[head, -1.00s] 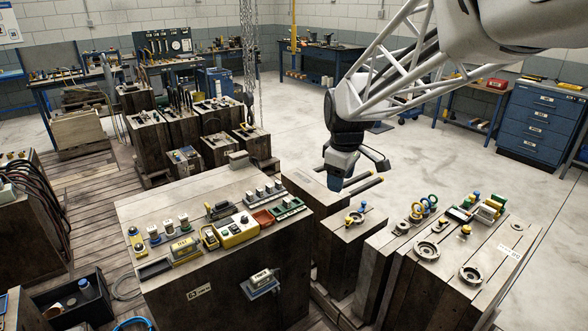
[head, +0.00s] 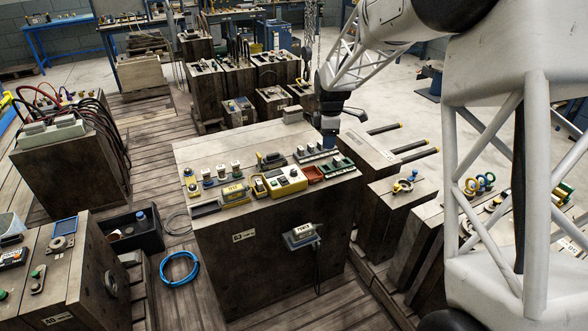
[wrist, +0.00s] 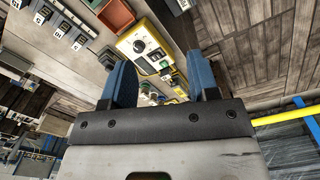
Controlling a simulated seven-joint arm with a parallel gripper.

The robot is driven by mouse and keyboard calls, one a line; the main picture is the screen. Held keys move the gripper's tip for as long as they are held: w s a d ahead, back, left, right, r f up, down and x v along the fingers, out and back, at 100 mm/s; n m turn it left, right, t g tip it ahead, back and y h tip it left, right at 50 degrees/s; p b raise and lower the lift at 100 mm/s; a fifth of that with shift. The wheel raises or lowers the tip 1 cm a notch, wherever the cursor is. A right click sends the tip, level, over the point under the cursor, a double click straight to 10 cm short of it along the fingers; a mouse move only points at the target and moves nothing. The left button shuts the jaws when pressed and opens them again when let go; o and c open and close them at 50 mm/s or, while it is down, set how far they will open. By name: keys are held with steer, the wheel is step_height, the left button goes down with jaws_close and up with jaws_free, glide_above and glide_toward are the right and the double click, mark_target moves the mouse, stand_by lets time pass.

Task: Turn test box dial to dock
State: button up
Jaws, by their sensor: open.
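A yellow box with a pale top and a round dial (head: 287,180) stands on the large wooden block (head: 225,150) in the head view. In the wrist view the yellow box (wrist: 163,62) shows its black dial (wrist: 139,45) with small marks around it; I cannot read its setting. My gripper (head: 329,128) hangs over the back right part of the block, apart from the dial. In the wrist view its two blue fingers (wrist: 162,82) are spread with nothing between them.
A red tray (head: 313,173), a green tray (head: 341,164) and a row of dark switch blocks (head: 316,152) sit near the box. A yellow TEST-labelled unit (head: 235,193) stands to its left. A grey TEST-labelled box (head: 302,234) is on the block's front. The block's back left top is bare.

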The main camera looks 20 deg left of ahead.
mark_target(293, 170)
steer(key=w+a+f+n, duration=0.1)
steer(key=a+f, duration=0.3)
steer(key=w+a+f+n, duration=0.2)
steer(key=a+f, duration=0.1)
steer(key=a, duration=0.1)
steer(key=w+a+f+n, duration=0.1)
steer(key=a+f+n, duration=0.1)
steer(key=a+f, duration=0.2)
steer(key=shift+w+a+f, duration=0.25)
steer(key=shift+a+f, duration=0.05)
steer(key=shift+a, duration=0.3)
steer(key=shift+f, duration=3.9)
steer(key=shift+c, duration=0.3)
steer(key=c, duration=0.9)
